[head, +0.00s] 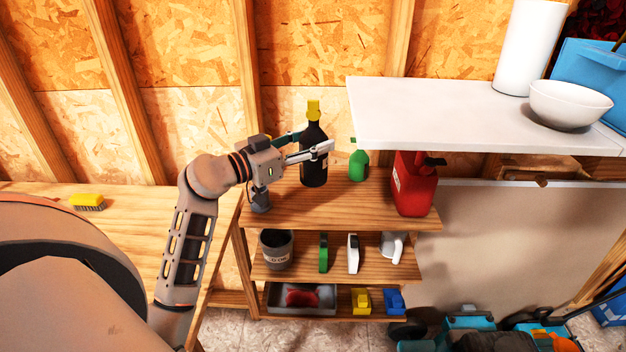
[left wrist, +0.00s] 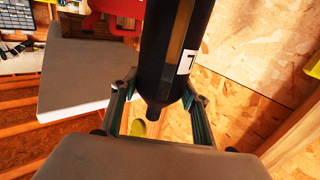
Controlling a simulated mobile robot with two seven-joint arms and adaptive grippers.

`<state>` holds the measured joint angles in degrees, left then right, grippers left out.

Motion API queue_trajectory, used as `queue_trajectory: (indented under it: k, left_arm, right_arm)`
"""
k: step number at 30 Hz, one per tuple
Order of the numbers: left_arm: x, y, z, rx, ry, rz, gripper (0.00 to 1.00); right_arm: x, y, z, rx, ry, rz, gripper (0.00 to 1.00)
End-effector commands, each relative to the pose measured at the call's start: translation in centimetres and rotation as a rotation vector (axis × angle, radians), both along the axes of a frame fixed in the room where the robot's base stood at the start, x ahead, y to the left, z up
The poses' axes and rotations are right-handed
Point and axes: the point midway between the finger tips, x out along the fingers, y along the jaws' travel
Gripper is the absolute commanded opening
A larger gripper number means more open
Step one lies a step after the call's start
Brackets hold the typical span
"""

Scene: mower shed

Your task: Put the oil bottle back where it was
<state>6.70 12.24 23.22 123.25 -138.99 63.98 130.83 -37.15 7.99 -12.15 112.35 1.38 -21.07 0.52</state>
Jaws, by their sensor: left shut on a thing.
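The oil bottle (head: 314,168) is black with a yellow cap and stands upright at the top board of the wooden shelf (head: 340,208). My left gripper (head: 315,147) is shut around its upper body, coming from the left. I cannot tell whether the bottle's base touches the board. In the left wrist view the dark bottle (left wrist: 172,50), with a white label, lies between the two fingers of my left gripper (left wrist: 158,105). My right gripper is not in view.
A green bottle (head: 358,164) and a red can (head: 413,185) stand to the right on the top board. A white overhanging board (head: 430,115) carries a bowl (head: 570,104) and paper roll (head: 528,45). A grey tin (head: 276,248) is below. A yellow brush (head: 88,202) lies left.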

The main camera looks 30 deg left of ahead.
Motion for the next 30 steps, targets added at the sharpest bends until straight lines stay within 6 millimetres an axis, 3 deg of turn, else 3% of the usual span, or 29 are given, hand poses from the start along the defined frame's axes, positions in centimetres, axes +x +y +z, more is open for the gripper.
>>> queue_trajectory:
  k: [3, 11, 19, 30]
  left_arm:
    - [0.0, 0.0, -2.3, -0.002, 0.002, -0.001, 0.13]
    - [0.0, 0.0, -4.1, 0.0, 0.0, -0.001, 0.13]
    - [0.0, 0.0, -8.4, 0.0, 0.002, -0.001, 0.13]
    - [0.0, 0.0, -9.0, 0.0, -0.002, 0.0, 0.13]
  right_arm:
    - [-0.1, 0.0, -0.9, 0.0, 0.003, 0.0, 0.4]
    - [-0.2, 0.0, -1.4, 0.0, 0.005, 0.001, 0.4]
    - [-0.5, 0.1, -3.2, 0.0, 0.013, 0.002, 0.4]
    - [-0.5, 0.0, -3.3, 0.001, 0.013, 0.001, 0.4]
